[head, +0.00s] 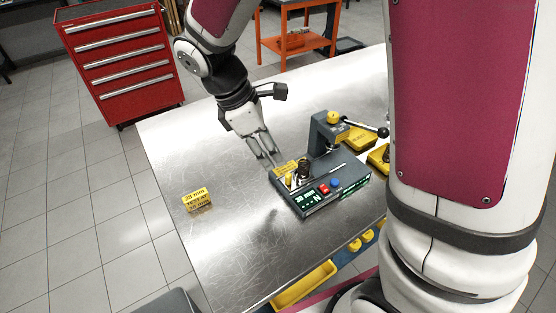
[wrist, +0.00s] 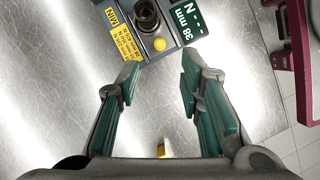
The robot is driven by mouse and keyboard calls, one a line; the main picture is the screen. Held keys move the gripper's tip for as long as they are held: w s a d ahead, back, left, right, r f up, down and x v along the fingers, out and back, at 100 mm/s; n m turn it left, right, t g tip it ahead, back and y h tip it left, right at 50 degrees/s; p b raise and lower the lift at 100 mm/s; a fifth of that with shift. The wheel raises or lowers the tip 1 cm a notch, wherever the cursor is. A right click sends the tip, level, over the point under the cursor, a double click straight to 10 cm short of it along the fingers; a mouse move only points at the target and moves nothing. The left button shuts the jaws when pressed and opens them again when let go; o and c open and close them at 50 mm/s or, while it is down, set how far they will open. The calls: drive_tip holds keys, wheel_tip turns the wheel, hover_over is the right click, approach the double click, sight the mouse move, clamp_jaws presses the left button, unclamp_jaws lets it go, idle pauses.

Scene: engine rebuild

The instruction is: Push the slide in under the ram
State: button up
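The spring tester (head: 336,197) is a dark box on the metal table, with green displays, a red button and a blue button. Its ram post (head: 325,132) stands at the back with a yellow cap and a lever. A dark coil spring (head: 304,168) stands upright near the box's left end, beside a yellow knob (head: 288,179); both also show at the top of the wrist view, spring (wrist: 147,14) and knob (wrist: 160,44). I cannot make out the slide's edges. My gripper (head: 268,158) is open and empty, left of the spring and apart from it.
Yellow trays (head: 357,140) lie behind the tester, one marked reject. A yellow bin (head: 305,287) hangs at the front edge. The table left of the tester is mostly clear. A red drawer cabinet (head: 120,60) stands beyond.

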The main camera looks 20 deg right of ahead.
sight(286, 175)
drive_tip(key=x, duration=0.9)
drive_tip(key=shift+f, duration=0.15)
clamp_jaws()
